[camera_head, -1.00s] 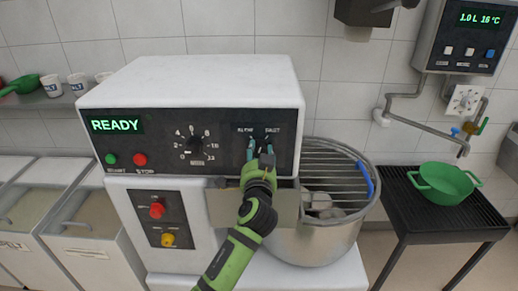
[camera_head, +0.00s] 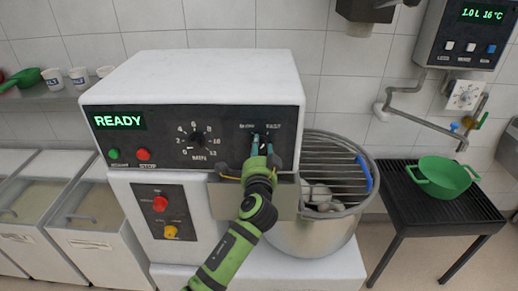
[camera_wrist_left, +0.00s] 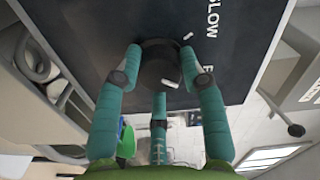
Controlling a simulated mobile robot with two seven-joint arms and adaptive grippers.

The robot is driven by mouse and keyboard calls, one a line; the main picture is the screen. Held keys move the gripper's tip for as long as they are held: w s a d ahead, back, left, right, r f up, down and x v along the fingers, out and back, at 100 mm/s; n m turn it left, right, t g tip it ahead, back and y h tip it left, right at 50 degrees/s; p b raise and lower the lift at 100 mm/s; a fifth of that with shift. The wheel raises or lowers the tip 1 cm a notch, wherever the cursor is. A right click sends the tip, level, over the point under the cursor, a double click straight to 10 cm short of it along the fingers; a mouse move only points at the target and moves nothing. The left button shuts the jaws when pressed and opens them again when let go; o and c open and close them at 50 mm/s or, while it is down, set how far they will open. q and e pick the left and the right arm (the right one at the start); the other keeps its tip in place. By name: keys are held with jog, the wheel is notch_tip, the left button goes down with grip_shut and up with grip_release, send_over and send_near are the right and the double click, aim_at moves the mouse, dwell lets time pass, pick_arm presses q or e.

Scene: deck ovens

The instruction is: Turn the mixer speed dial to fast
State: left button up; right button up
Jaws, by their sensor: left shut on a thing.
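The mixer speed dial (camera_wrist_left: 158,62) is a black knob on the mixer's dark front panel (camera_head: 228,126). SLOW is printed to its upper left and FAST to its upper right in the head view. My left gripper (camera_head: 260,144) reaches up from below and is shut on the dial. In the left wrist view its teal fingers (camera_wrist_left: 160,75) close around the knob from both sides. A short white mark shows at the knob's lower edge there, and a white tick lies near SLOW. The fingers hide much of the dial in the head view, so its exact setting is unclear. My right gripper is not in view.
The mixer display (camera_head: 118,121) reads READY. A timer dial (camera_head: 195,140), green and red buttons and a lower control plate sit to the left. The steel bowl (camera_head: 310,238) with its wire guard (camera_head: 335,165) is close on the right. A green colander (camera_head: 443,178) stands on a black rack.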

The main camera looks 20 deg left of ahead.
pick_arm(q)
jog(key=shift+d+r, duration=0.2)
jog(key=shift+r, duration=0.25)
jog(key=o, duration=1.2)
jog(key=shift+c, duration=0.2)
jog(key=shift+w+d+f, duration=0.1)
jog(key=shift+d+f, duration=0.05)
jog(key=shift+f, duration=0.05)
jog(key=shift+f, duration=0.1)
jog(key=shift+s, duration=0.4)
jog(key=v, duration=1.1)
jog(key=shift+s, duration=0.15)
jog(key=shift+d, duration=0.15)
